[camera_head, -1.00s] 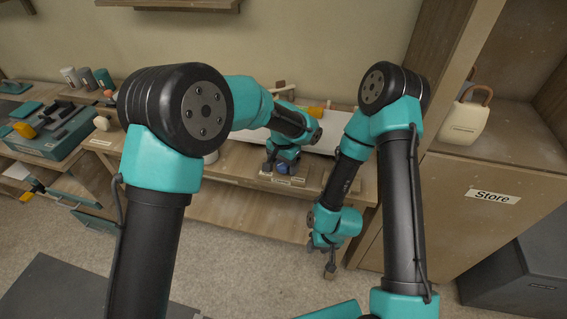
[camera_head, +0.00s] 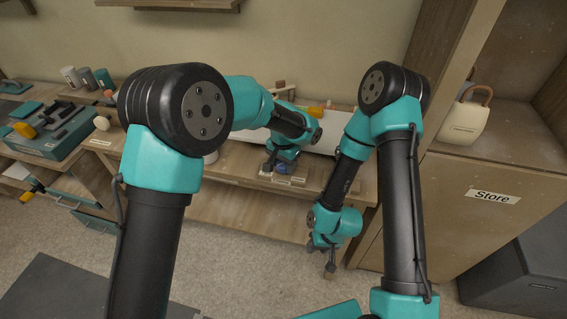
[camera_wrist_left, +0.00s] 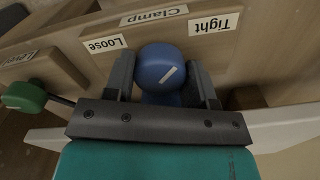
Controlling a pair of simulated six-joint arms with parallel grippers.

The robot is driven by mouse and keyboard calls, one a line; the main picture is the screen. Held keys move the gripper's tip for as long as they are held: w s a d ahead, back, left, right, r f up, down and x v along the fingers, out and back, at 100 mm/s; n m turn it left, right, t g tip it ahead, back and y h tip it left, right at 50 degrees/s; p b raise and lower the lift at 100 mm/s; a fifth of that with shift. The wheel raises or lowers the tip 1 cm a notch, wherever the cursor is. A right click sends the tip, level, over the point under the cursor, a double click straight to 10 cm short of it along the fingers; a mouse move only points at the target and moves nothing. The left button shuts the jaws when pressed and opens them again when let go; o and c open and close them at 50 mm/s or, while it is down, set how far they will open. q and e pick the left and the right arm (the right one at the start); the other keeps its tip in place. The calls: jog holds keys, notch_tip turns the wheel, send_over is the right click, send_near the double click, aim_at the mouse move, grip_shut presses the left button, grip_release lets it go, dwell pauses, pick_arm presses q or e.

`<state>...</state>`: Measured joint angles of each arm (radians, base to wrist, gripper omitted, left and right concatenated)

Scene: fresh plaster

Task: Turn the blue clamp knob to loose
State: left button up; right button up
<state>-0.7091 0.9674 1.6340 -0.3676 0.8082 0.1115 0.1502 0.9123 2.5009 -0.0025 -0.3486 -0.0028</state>
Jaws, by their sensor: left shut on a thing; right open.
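The blue clamp knob (camera_wrist_left: 158,66) is a round cap with a short white line on it, and the line slants toward the upper right in the left wrist view. It sits between the upside-down labels Loose (camera_wrist_left: 104,44) and Tight (camera_wrist_left: 214,23), with Clamp (camera_wrist_left: 153,15) between them. My left gripper (camera_wrist_left: 163,88) is shut on the knob, one finger on each side. In the head view my left gripper (camera_head: 280,167) is at the bench's front edge, and the knob is partly hidden. My right gripper (camera_head: 330,269) is open and empty, low in front of the bench.
A green knob (camera_wrist_left: 24,97) beside a label stands left of the clamp in the left wrist view. A pale board (camera_head: 325,143) lies behind my left gripper. A teal toolbox (camera_head: 45,143) stands far left. The Store cabinet (camera_head: 480,215) stands at the right.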

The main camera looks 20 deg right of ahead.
pick_arm(q)
jog(key=shift+n, duration=0.3)
jog(key=n, duration=1.3)
jog(key=shift+n, duration=2.2)
